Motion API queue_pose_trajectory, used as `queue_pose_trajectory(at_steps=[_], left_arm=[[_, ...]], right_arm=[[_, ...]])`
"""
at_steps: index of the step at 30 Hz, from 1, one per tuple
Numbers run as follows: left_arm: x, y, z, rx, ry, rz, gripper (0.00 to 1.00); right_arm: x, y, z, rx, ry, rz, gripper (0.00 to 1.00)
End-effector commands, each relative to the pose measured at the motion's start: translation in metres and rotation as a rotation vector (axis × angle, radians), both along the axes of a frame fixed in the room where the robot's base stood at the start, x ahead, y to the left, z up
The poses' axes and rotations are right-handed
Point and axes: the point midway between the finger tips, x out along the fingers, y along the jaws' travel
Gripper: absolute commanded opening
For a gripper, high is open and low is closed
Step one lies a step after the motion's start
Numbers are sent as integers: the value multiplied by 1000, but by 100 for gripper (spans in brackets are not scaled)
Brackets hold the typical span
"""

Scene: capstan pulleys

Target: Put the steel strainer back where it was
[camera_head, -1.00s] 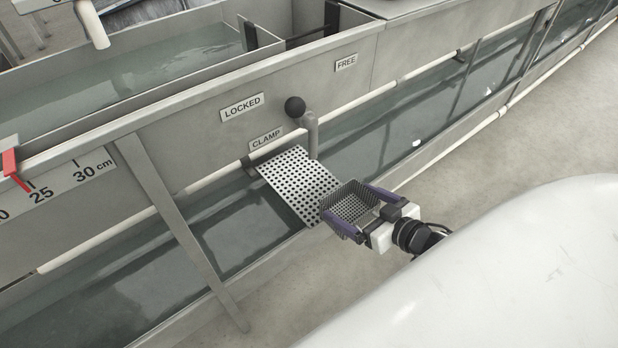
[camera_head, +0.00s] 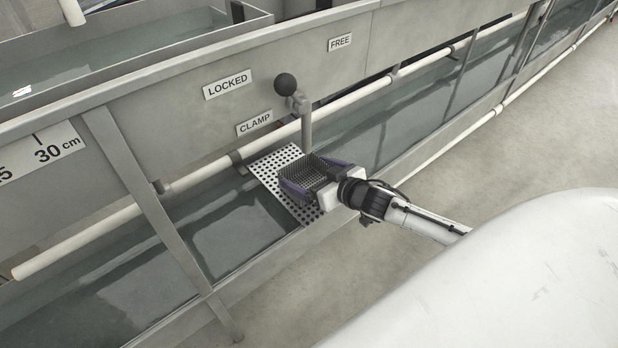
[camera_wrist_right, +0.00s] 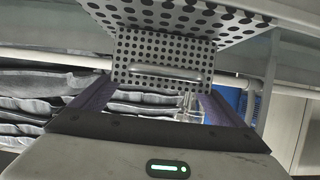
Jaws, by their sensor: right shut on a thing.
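The steel strainer (camera_head: 309,173) is a small, square, open-topped mesh basket. My right gripper (camera_head: 314,179) is shut on it, with a purple finger along either side. The strainer is over or on a perforated plate (camera_head: 262,172) that juts out above the lower water channel; I cannot tell whether they touch. In the right wrist view, the strainer's perforated wall with a bar handle (camera_wrist_right: 165,73) stands between the fingers, and a sheet with larger holes (camera_wrist_right: 200,14) crosses the top. My left gripper is not in view.
A lever with a black knob (camera_head: 286,84) rises just behind the plate, near the labels LOCKED (camera_head: 227,86), CLAMP (camera_head: 254,122) and FREE (camera_head: 340,42). A slanted metal brace (camera_head: 150,200) stands to the left. Water lies in the lower channel (camera_head: 235,230). Floor is open at right.

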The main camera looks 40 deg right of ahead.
Motion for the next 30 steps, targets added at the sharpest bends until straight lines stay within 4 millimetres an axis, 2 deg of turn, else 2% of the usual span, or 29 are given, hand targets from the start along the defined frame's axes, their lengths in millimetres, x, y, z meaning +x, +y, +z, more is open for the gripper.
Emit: queue_pose_trajectory(at_steps=[11,12,13,22,26,30], left_arm=[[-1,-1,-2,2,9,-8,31],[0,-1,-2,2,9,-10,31],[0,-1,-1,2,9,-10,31],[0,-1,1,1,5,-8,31],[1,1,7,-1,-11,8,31],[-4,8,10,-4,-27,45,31]], right_arm=[[1,0,-4,1,-4,1,68],[0,0,-5,1,-2,1,95],[0,0,-4,0,-3,1,100],[0,0,0,-2,-3,1,100],[-14,-1,5,0,1,1,100],[-38,-3,16,0,2,1,100]])
